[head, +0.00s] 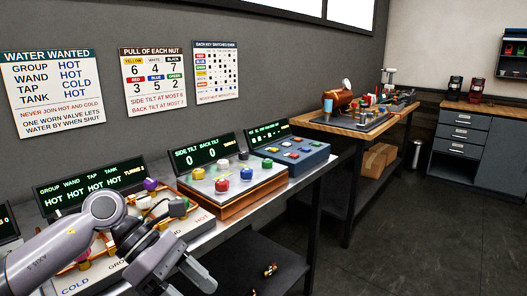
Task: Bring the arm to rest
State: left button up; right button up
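My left arm (60,245) comes in from the lower left and reaches over the front of the valve board (105,273), marked COLD and HOT. My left gripper (188,280) is at its end, at the board's front right corner. Its two fingers point to the lower right and look apart, with nothing seen between them. The arm hides much of the board and its knobs. Whether the gripper touches the board cannot be told. My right gripper is not in view.
A nut panel (232,187) with coloured knobs and a blue key box (290,152) stand along the bench to the right. Displays (90,185) stand behind. A dark lower shelf (255,255) holds small parts. A wooden-topped table (345,128) stands farther back. The floor at right is clear.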

pick_arm(q)
jog(key=s+d+r+n+t+h, duration=0.2)
jog(key=d+n+t+h, duration=0.1)
jog(key=d+n+h, duration=0.65)
jog(key=w+a+f+n+t+y, duration=0.1)
jog(key=a+f+n+t+y, duration=0.25)
jog(key=n+t, duration=0.45)
jog(key=w+a+f+n+t+y+p, duration=0.1)
jog(key=a+f+n+t+y, duration=0.2)
jog(key=n, duration=0.9)
jog(key=w+a+f+n+t+y, duration=0.15)
jog(key=a+f+n+t, duration=0.35)
jog(key=n, duration=0.5)
jog(key=s+a+f+n+g+y, duration=0.3)
jog(key=s+f+n, duration=0.3)
jog(key=f, duration=0.3)
jog(key=s+a+f+n+g+y, duration=0.3)
jog(key=s+a+f+n+y, duration=0.1)
jog(key=s+f, duration=0.5)
jog(key=n+y, duration=0.1)
jog(key=n, duration=0.1)
jog(key=shift+s+a+n+p, duration=0.15)
jog(key=shift+s+n+p, duration=0.05)
jog(key=shift+n+p, duration=0.15)
jog(key=shift+y, duration=0.25)
jog(key=shift+f, duration=0.1)
